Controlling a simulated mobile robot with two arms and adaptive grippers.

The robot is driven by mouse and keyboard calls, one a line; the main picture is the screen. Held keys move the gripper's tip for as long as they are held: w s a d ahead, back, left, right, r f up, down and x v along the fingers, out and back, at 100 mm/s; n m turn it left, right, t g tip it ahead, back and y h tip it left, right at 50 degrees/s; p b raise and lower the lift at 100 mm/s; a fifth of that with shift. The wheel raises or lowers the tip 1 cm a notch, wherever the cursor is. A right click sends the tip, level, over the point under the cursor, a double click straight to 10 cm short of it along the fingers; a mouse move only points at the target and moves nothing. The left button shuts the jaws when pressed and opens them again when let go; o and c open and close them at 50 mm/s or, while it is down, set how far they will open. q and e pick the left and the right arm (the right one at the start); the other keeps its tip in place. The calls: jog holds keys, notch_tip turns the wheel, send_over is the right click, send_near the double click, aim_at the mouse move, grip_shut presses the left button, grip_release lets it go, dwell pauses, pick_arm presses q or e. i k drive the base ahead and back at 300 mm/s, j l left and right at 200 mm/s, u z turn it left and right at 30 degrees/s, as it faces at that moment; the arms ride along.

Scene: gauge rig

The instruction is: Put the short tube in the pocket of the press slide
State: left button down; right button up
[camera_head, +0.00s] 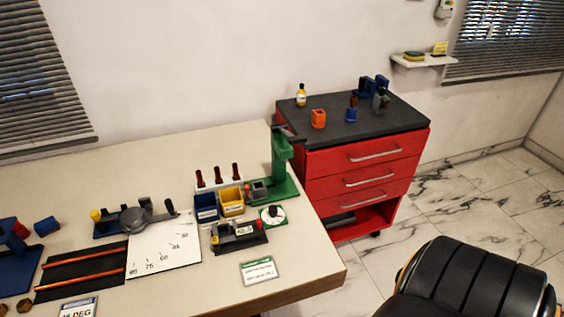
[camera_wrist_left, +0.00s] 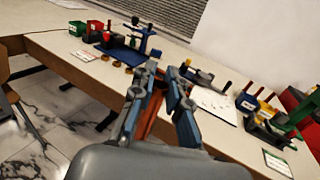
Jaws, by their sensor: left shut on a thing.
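My left gripper (camera_wrist_left: 161,78) shows only in the left wrist view, held out in front of the table. Its fingers are closed on a copper-coloured piece (camera_wrist_left: 150,118), taken as the short tube; the fingers hide much of it. The green press (camera_head: 281,160) stands at the table's right end, with a small grey block (camera_head: 258,190) low at its front that looks like the slide. Its pocket is too small to make out. The press also shows at the right edge of the left wrist view (camera_wrist_left: 300,112), well away from the gripper. My right gripper is in neither view.
Two long copper tubes (camera_head: 85,262) lie on a black mat beside a white angle board (camera_head: 160,245). Blue (camera_head: 206,206) and yellow (camera_head: 231,203) bins, a black fixture (camera_head: 238,236) and a round dial (camera_head: 272,214) stand near the press. A red drawer cabinet (camera_head: 345,175) is behind.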

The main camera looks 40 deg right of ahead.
aim_at(259, 195)
jog(key=l+u, duration=0.15)
jog(key=l, duration=0.35)
jog(key=l+u, duration=0.15)
jog(key=l, duration=0.3)
jog(key=k+l+u, duration=0.1)
jog(key=l, duration=0.4)
jog(key=k+l+u, duration=0.15)
jog(key=l, duration=0.3)
jog(key=l+u, duration=0.15)
jog(key=l, duration=0.35)
jog(key=k+l+u, duration=0.15)
jog(key=l, duration=0.3)
jog(key=l+u, duration=0.1)
jog(key=l, duration=0.75)
jog(key=z, duration=0.5)
jog(key=l, duration=0.05)
